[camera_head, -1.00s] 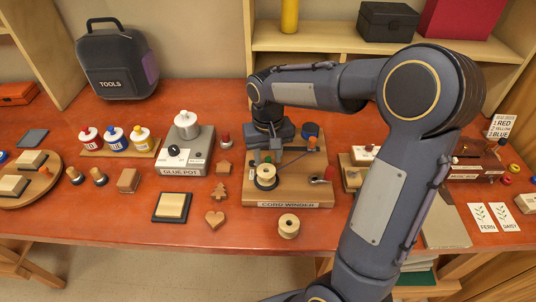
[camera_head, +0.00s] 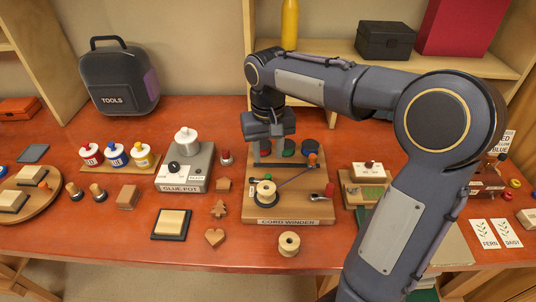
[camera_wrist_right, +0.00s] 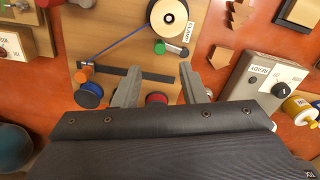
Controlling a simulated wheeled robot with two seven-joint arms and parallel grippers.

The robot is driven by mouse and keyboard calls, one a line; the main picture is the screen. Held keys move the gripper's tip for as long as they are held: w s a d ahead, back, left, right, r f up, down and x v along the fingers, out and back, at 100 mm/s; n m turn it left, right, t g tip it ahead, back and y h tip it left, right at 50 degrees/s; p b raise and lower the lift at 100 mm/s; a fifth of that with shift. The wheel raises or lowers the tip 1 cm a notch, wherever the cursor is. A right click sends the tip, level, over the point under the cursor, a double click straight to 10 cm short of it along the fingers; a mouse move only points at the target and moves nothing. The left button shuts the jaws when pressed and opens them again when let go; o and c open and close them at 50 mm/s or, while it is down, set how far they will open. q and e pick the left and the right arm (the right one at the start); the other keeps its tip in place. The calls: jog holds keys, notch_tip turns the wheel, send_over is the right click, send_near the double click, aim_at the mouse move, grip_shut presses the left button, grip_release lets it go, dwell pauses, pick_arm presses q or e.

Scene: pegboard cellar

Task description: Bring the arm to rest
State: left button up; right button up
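My right gripper (camera_head: 266,145) hangs fingers-down above the back left of the cord winder (camera_head: 290,214). In the wrist view its two fingers (camera_wrist_right: 160,82) are apart with nothing held between them. A red spool lies under the gap, partly hidden by the gripper body. The winder carries a pale spool (camera_head: 265,190) with a blue cord running to an orange-topped post (camera_head: 312,159), and a red-knobbed crank (camera_head: 329,190). My right arm crosses the right side of the head view. My left gripper is not in view.
Left of the winder stand the glue pot (camera_head: 185,170), red, blue and yellow bottles, and wooden shapes. A loose spool (camera_head: 289,244) lies in front. A black tool bag (camera_head: 118,76) is at back left. A shelf (camera_head: 340,52) with boxes and a yellow bottle stands behind the gripper.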

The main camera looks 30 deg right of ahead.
jog(key=shift+s, duration=0.1)
dwell(0.3)
jog(key=s+a+f+t+y, duration=0.1)
jog(key=s+a+t+y, duration=0.1)
jog(key=s, duration=0.7)
jog(key=s+a+f+n+t+y, duration=0.1)
jog(key=s+a+f+t, duration=0.1)
jog(key=s, duration=0.8)
jog(key=shift+s+a+t+y, duration=0.2)
jog(key=shift+a+t+y, duration=0.2)
jog(key=shift+a+t, duration=0.55)
jog(key=shift+f, duration=0.1)
